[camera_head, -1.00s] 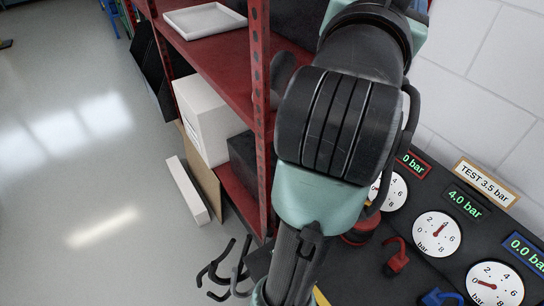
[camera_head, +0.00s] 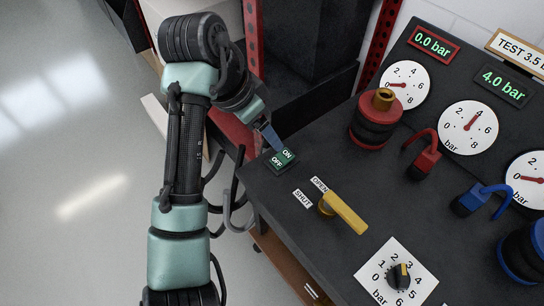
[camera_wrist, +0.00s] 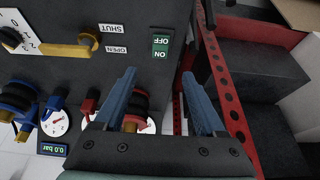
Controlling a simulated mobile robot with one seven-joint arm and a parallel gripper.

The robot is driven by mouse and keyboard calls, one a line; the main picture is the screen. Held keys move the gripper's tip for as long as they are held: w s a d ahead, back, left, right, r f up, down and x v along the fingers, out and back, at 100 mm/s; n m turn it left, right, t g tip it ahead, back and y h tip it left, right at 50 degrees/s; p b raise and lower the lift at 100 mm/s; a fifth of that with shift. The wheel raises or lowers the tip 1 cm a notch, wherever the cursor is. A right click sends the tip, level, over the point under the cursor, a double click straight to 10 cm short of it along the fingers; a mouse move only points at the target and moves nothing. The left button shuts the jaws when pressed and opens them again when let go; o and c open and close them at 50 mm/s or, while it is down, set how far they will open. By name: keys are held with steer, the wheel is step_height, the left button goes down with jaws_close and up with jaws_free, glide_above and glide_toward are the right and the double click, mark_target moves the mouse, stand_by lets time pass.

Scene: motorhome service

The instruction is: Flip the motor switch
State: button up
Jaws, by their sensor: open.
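The motor switch (camera_head: 281,159) is a small green rocker marked ON and OFF, at the left corner of the dark bench panel. It also shows in the wrist view (camera_wrist: 161,46), upside down. I cannot tell which way it is set. My gripper (camera_head: 270,136) reaches down from the upper left, its blue-grey fingers just above the ON end in the picture. In the wrist view my gripper (camera_wrist: 159,76) is open and empty, with its fingers spread and the switch beyond the gap between them. Contact with the switch cannot be made out.
A yellow lever (camera_head: 345,212) with OPEN and SHUT labels sits right of the switch. A black knob (camera_head: 399,277) on a white dial lies nearer. A red coupling (camera_head: 374,120), a red hook-shaped fitting (camera_head: 424,155) and gauges stand behind. A red shelf post (camera_wrist: 224,85) is close by.

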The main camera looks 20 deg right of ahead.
mark_target(284, 156)
steer(key=b+x, duration=0.4)
steer(key=x, duration=0.8)
steer(key=shift+w+d+f+b, duration=0.1)
steer(key=shift+d+b, duration=0.05)
steer(key=shift+b, duration=0.2)
steer(key=shift+c, duration=0.3)
